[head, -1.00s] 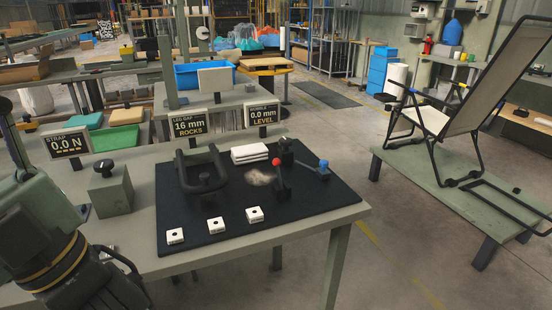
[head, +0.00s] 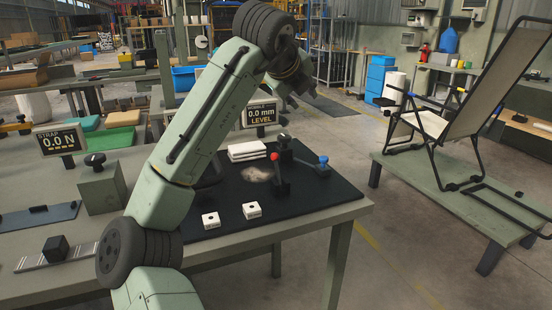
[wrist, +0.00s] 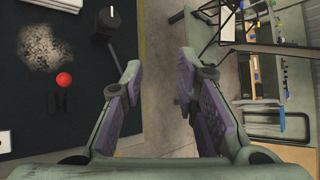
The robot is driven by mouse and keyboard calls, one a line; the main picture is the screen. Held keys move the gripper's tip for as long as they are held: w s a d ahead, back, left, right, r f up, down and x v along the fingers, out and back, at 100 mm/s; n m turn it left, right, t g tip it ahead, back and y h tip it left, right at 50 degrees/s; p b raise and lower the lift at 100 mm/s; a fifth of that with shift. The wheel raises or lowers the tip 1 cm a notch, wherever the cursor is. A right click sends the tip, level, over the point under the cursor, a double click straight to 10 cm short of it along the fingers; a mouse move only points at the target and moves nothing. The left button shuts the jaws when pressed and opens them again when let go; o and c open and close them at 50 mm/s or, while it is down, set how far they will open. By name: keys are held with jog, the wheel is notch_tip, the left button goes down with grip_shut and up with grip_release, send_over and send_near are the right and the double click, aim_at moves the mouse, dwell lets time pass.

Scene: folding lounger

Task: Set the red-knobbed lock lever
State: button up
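The lever with the red knob (head: 275,157) stands upright on the black mat (head: 330,190), beside a lever with a blue knob (head: 323,160) and a black-knobbed post (head: 284,140). In the wrist view the red knob (wrist: 64,80) is left of my fingers and apart from them. My gripper (head: 302,92) is held high past the table's back right side. The wrist view shows my gripper (wrist: 160,78) open and empty, its fingers over the floor just beyond the mat's edge. The blue knob is not in the wrist view.
A green block with a black knob (head: 102,186) stands at left. The folding lounger (head: 440,115) is on a low green platform (head: 415,180) at right. My arm hides the mat's left part.

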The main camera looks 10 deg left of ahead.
aim_at(276, 159)
jog(key=s+a+f+m+g+y, duration=0.2)
jog(key=s+a+f+m+g, duration=0.2)
jog(key=s+f+g, duration=0.25)
jog(key=x, duration=1.1)
jog(key=shift+w+a+b, duration=0.2)
jog(key=shift+w+b, duration=0.1)
jog(key=shift+w, duration=0.05)
jog(key=shift+c, duration=0.2)
grip_shut()
